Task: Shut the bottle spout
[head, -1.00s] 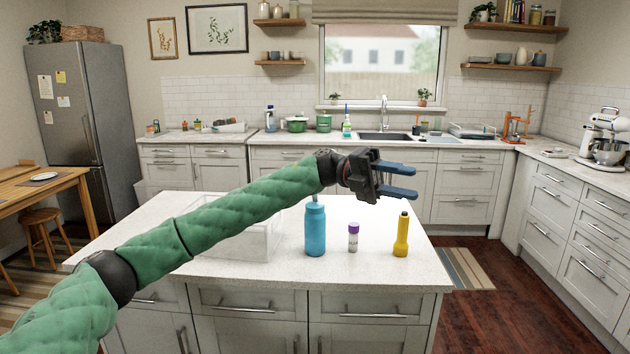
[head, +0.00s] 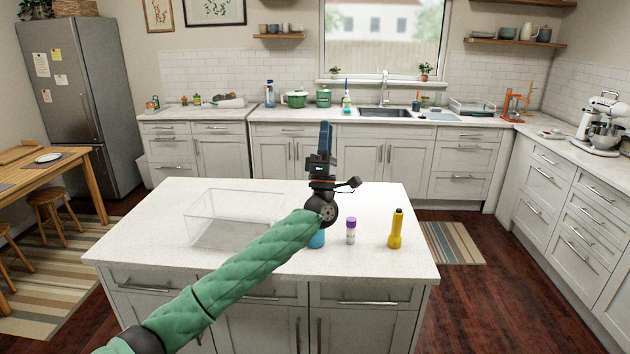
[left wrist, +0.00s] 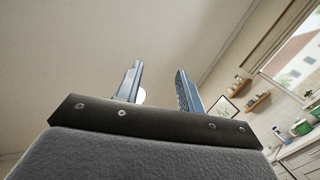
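The blue bottle (head: 317,240) stands on the island counter (head: 370,266). My left arm hides most of it in the head view, including its top, so the spout cannot be seen. My left gripper (head: 326,126) is raised above and beyond the bottle, pointing up, away from the bottle. In the left wrist view the two fingers of my left gripper (left wrist: 158,78) are apart with nothing between them. My right gripper is in neither view.
A small white bottle with a purple cap (head: 351,231) and a yellow flashlight (head: 396,230) stand right of the blue bottle. A clear open box (head: 220,205) sits to its left. The counter's front right is bare.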

